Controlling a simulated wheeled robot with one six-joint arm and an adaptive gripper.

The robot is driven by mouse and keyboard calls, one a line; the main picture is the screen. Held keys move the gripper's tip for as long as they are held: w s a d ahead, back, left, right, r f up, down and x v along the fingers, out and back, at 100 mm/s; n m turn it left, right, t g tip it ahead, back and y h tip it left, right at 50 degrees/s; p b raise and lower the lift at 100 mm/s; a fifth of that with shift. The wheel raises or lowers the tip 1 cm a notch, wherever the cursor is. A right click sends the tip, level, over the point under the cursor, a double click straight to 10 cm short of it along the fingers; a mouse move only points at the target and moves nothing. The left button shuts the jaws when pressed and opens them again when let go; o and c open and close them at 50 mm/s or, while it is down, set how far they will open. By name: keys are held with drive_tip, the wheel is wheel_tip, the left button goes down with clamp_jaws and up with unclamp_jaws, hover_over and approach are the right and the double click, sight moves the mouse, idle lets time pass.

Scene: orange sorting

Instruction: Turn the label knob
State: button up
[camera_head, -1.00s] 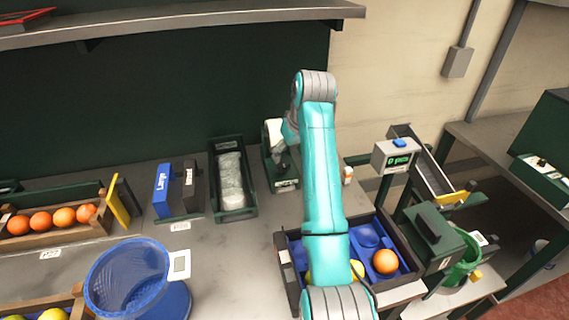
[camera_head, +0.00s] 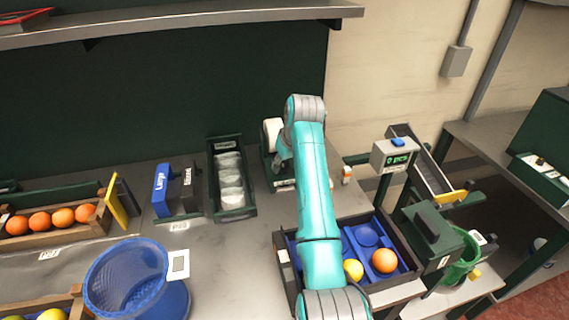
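A dark green label device (camera_head: 268,168) with a white roll (camera_head: 272,130) stands at the back of the bench, right of the tray of packets. It is partly hidden behind my teal arm. I cannot make out its knob. My gripper (camera_head: 281,172) is a small dark shape at the device, beside my arm. Its fingers are too small and covered to show whether they are open or shut, or whether they touch anything.
A dark tray of packets (camera_head: 247,209) and blue and black stamps (camera_head: 161,190) stand left of the device. A dark crate (camera_head: 284,262) with a blue insert holds fruit below my arm. A blue basket (camera_head: 135,290) stands front left. Bare bench lies between.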

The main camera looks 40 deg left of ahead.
drive_tip(key=shift+c, duration=1.1)
drive_tip(key=shift+m, duration=0.3)
drive_tip(key=m, duration=0.2)
drive_tip(key=m+t+h, duration=0.1)
drive_tip(key=shift+s+a, duration=0.15)
drive_tip(key=shift+s, duration=0.1)
drive_tip(key=m, duration=0.1)
drive_tip(key=m+h, duration=0.1)
drive_tip(key=m, duration=0.1)
drive_tip(key=m+t, duration=0.1)
drive_tip(key=m, duration=0.1)
drive_tip(key=shift+s+a+h, duration=0.1)
drive_tip(key=shift+a+h, duration=0.15)
drive_tip(key=shift+h, duration=0.05)
drive_tip(key=m, duration=0.1)
drive_tip(key=m+h, duration=0.1)
drive_tip(key=m, duration=0.1)
drive_tip(key=m+h, duration=0.1)
drive_tip(key=m, duration=0.1)
drive_tip(key=shift+a+t, duration=0.3)
drive_tip(key=shift+a+m+h, duration=0.15)
drive_tip(key=shift+m+h, duration=0.55)
drive_tip(key=shift+m, duration=1.3)
